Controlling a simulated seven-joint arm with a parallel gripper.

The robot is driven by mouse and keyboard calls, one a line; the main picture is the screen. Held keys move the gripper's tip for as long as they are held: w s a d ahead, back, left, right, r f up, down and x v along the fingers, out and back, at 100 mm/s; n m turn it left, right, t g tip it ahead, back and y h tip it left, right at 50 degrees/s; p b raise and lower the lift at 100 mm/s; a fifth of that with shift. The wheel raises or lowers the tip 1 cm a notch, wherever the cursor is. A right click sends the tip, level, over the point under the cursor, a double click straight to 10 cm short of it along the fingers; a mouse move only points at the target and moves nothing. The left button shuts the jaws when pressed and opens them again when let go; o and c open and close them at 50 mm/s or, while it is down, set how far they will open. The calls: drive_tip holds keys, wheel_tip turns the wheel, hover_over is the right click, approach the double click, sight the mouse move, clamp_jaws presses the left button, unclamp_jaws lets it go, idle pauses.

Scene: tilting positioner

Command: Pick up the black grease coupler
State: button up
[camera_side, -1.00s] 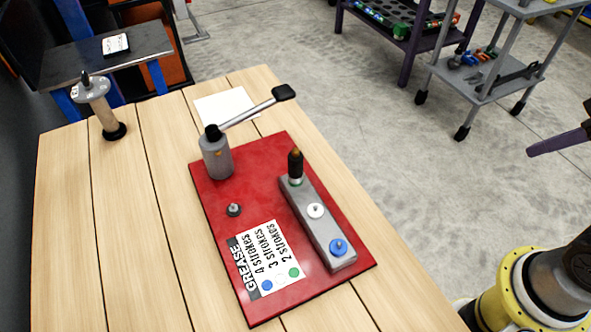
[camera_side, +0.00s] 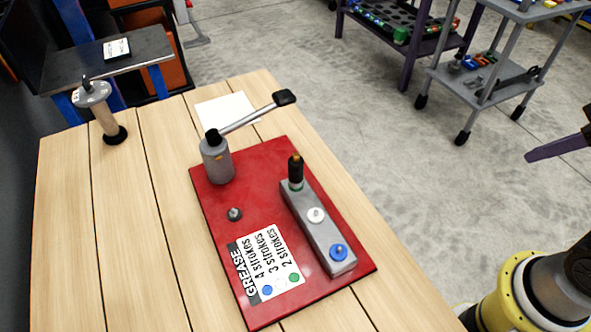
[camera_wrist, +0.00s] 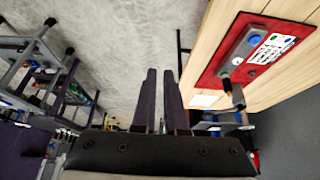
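The black grease coupler (camera_side: 296,169) stands upright at the far end of a grey block (camera_side: 318,230), on a green-ringed fitting, with an orange-brown tip. It also shows small in the wrist view (camera_wrist: 226,74), at the right. White (camera_side: 316,214) and blue (camera_side: 338,251) fittings sit along the same block. My gripper (camera_wrist: 160,72) is empty in the wrist view, its two dark fingers apart with floor between them. In the side view, a dark finger (camera_side: 558,148) shows at the right edge, well away from the coupler and off the table. The rest of the gripper is cut off there.
A red board (camera_side: 215,205) on the wooden table (camera_side: 120,240) carries the block, a grey lever pump (camera_side: 217,160), a small grey fitting (camera_side: 234,214) and a grease label (camera_side: 270,262). The lever slants over white paper (camera_side: 225,106). A grey-topped stand (camera_side: 105,115) is at left.

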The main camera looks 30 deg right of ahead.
drive_tip(key=o, duration=0.9)
drive_tip(key=shift+o, duration=0.2)
